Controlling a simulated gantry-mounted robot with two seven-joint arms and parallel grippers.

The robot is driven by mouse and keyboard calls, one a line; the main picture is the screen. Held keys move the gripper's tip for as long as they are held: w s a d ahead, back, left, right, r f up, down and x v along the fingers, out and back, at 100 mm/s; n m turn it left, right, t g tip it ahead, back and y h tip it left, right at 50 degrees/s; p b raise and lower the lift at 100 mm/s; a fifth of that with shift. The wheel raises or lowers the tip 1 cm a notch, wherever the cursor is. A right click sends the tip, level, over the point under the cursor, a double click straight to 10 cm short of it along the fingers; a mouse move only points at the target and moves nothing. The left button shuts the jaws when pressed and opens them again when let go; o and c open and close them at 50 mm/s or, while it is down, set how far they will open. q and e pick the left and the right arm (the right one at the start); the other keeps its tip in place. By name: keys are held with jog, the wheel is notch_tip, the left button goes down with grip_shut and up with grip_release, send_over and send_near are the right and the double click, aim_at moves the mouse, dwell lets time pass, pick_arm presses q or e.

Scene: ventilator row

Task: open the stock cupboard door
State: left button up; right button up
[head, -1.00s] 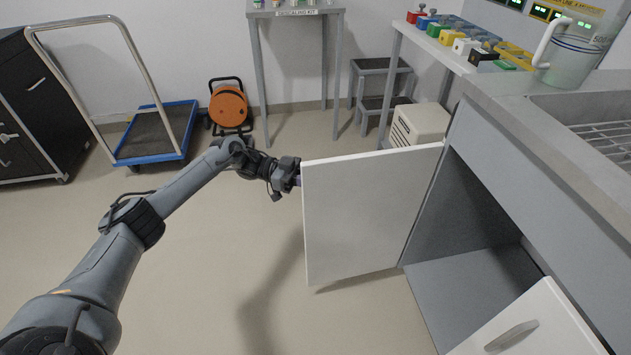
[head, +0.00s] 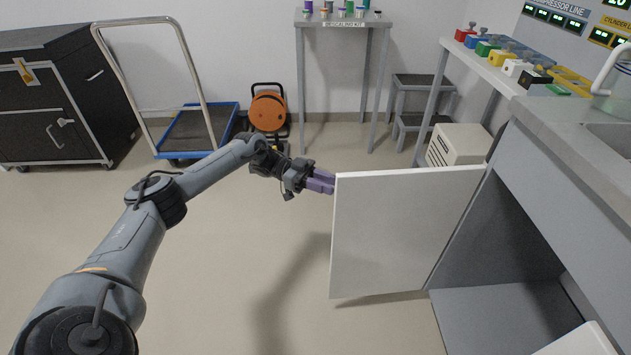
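The white cupboard door (head: 400,235) stands swung wide open, out from the grey cupboard (head: 500,235) under the counter. Its plain face is toward me; no handle shows on it. The open cupboard shows a bare grey floor (head: 490,315). My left gripper (head: 322,181) is at the upper free edge of the door, its purple fingers reaching to that edge. Their tips are at or behind the edge, so I cannot tell whether they touch it or how far they are apart. My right gripper is not in view.
A second white door panel (head: 580,343) shows at the bottom right. A beige box (head: 459,146) and a grey step stool (head: 420,100) stand behind the open door. A blue trolley (head: 195,130) and an orange reel (head: 268,110) are at the back. The floor left of the door is clear.

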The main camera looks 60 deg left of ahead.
pick_arm(q)
jog(key=shift+b+v, duration=0.3)
jog(key=shift+v, duration=1.5)
